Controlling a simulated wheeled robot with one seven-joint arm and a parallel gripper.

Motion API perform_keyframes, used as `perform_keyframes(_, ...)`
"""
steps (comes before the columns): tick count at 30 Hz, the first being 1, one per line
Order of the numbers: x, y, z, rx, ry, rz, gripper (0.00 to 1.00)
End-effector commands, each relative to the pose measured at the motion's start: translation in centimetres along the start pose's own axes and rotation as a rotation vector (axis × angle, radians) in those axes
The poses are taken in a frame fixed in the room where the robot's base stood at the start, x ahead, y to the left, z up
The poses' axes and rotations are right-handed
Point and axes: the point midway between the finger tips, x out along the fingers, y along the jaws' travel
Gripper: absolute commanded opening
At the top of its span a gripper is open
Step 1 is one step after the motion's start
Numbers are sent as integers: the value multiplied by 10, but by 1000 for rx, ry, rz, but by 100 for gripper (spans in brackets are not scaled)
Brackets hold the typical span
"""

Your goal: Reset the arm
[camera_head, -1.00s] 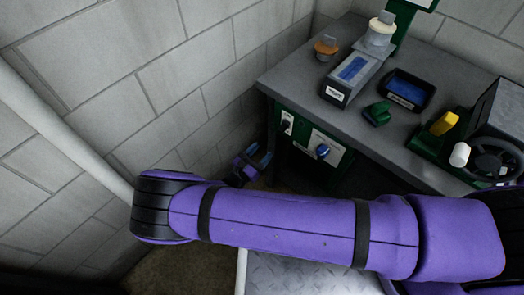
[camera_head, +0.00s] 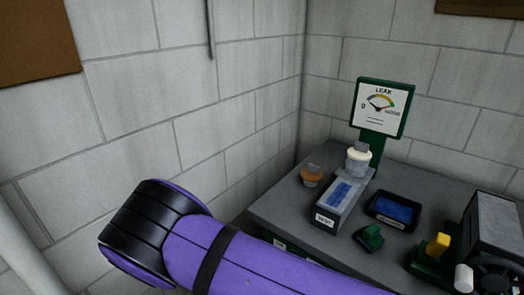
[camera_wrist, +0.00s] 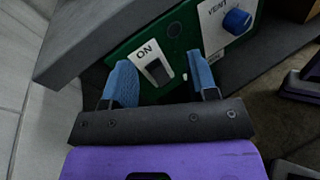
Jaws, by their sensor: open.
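My gripper (camera_wrist: 162,85) shows in the wrist view, with two blue fingers spread apart and nothing between them. Beyond the fingers is a green panel (camera_wrist: 121,52) with a black rocker switch (camera_wrist: 156,71) on a white plate marked ON. A blue knob (camera_wrist: 237,21) marked VENT sits to the right of the switch. I cannot tell whether the fingers touch the panel. In the head view my purple arm crosses the lower left, and the gripper is out of sight.
A grey bench (camera_head: 288,218) holds a LEAK gauge (camera_head: 381,107), a grey box with a jar (camera_head: 358,160) on it, an orange cup (camera_head: 312,175), a black tray with a blue inside (camera_head: 393,209), a green piece (camera_head: 369,238) and a fan machine (camera_head: 490,245). Block walls (camera_head: 145,110) stand close behind and left.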

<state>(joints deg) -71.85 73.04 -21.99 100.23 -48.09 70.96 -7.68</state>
Motion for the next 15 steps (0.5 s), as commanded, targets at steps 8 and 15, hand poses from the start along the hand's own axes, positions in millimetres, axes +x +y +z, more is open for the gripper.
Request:
perform_keyframes(8,21,14,66,128,127,-213,53)
perform_keyframes(15,41,19,122,243,230,-378,53)
